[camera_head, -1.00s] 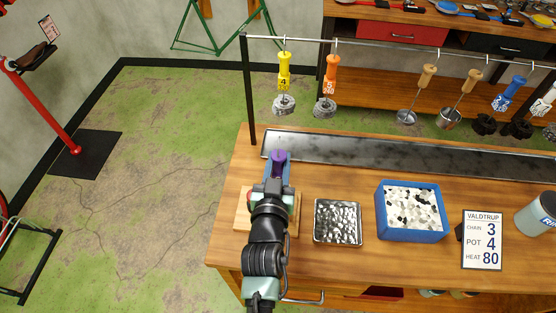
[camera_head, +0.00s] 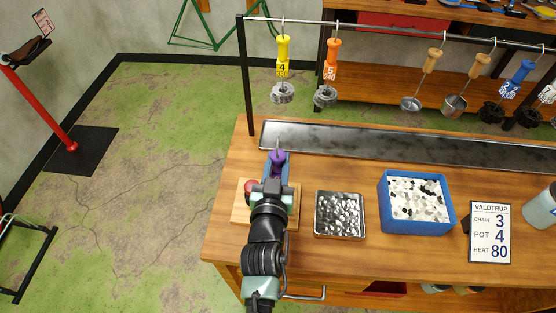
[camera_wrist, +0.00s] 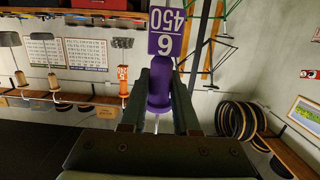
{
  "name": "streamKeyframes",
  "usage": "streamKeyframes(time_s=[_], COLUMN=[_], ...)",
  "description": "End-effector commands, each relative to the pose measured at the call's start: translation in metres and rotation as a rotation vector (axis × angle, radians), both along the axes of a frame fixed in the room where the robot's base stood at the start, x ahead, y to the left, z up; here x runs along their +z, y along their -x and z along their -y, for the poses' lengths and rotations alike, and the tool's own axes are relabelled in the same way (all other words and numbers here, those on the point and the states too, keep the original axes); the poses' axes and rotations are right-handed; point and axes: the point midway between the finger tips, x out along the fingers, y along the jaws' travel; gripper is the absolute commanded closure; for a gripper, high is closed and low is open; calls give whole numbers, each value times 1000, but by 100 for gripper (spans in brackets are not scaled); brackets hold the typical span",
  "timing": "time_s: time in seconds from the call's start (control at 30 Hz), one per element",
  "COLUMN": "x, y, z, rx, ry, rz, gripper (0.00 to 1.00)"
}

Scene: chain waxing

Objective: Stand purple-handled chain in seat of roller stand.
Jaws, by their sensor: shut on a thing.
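My gripper (camera_head: 277,175) is shut on the purple-handled chain (camera_head: 278,158), above the left end of the workbench. The purple handle (camera_wrist: 159,92) stands between the two fingers in the wrist view, with a purple-and-white number tag beyond it. A thin metal hook shows above the handle in the head view. The chain itself is hidden by the gripper. A wooden board (camera_head: 239,212) with a red round part (camera_head: 251,187) lies under and beside my gripper, partly covered by my arm. I cannot tell whether it is the roller stand, and no seat is visible.
A long metal trough (camera_head: 400,148) runs along the back of the bench. A metal tray (camera_head: 318,230) of pellets, a blue bin (camera_head: 425,236) and a sign (camera_head: 490,232) stand to the right. Yellow (camera_head: 283,48) and orange (camera_head: 333,52) handles hang from the rail.

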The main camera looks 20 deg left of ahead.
Motion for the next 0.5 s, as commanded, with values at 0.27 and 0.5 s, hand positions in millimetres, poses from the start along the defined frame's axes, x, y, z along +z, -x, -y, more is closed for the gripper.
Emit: streamKeyframes(time_s=[0.27, 0.5], x=[1, -11], y=[-1, -1], z=[0, 0], rx=[1, 1], ry=[-2, -2], rz=[5, 6], gripper=[100, 100])
